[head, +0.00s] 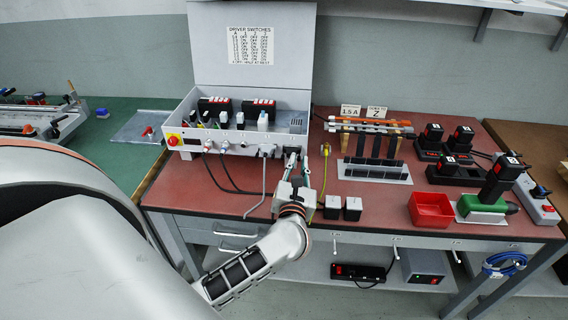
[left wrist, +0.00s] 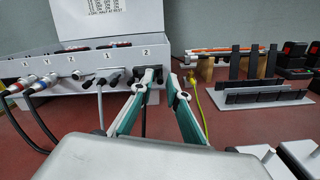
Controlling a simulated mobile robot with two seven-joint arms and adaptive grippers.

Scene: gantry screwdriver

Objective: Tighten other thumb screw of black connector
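The black connector (left wrist: 149,76) is plugged in under the label 2 on the front of the grey control box (left wrist: 75,75). In the head view it (head: 291,155) sits at the box's right end, partly behind my fingers. Its thumb screws are too small to tell apart. My left gripper (left wrist: 154,86) is open, its two teal fingers apart and pointing at the connector. The left fingertip is close to the connector's left edge; the right one is just right of it. I cannot tell if either touches. In the head view the left gripper (head: 298,163) is in front of the box. My right gripper is not in view.
A grey connector (left wrist: 110,78) sits under label 1, left of the black one, its cable hanging down. A yellow cable (head: 325,170) hangs to the right.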

